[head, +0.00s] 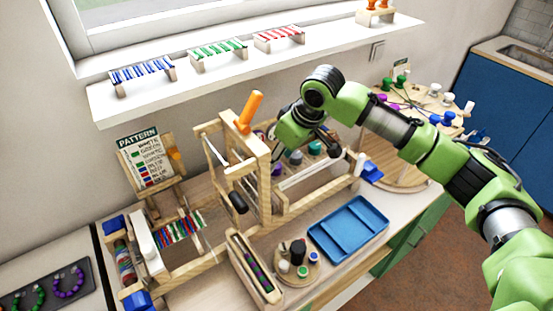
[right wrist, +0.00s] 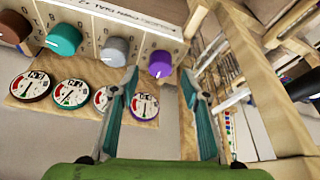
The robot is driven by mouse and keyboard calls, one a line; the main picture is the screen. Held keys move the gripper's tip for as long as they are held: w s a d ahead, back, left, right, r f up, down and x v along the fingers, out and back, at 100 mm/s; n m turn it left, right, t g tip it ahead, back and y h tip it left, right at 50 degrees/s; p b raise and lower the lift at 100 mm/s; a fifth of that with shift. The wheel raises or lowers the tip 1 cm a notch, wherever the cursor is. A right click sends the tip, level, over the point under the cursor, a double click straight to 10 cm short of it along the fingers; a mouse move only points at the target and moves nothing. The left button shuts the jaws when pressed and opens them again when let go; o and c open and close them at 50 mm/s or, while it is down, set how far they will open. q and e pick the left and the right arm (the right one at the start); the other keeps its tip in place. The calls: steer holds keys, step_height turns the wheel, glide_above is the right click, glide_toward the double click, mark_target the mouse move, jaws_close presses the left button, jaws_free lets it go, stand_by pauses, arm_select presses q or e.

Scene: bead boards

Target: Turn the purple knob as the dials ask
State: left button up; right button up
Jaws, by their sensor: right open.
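The purple knob (right wrist: 160,63) is at the right end of a row of knobs on a wooden panel in the right wrist view. Its white pointer mark is at its lower edge. My right gripper (right wrist: 159,80) is open, with its two teal fingers apart; in the picture the knob lies between the fingertips. I cannot tell whether either finger touches it. A round dial (right wrist: 146,107) with coloured bands sits below the purple knob, partly hidden by the left finger. In the head view my right arm covers much of the knob panel. My left gripper is not in view.
A grey knob (right wrist: 116,51), a teal knob (right wrist: 64,40) and a brown knob (right wrist: 14,27) stand in the same row, with dials below. Wooden frames stand close to the right finger. A blue tray (head: 349,231) lies in front on the table.

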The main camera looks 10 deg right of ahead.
steer(key=shift+x, duration=1.1)
steer(key=shift+w+a+f, duration=0.1)
steer(key=shift+f, duration=0.4)
steer(key=shift+w+f, duration=0.1)
steer(key=c, duration=1.1)
arm_select(q)
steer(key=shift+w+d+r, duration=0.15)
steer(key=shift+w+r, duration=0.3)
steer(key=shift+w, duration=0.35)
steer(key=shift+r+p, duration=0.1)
steer(key=shift+p, duration=0.25)
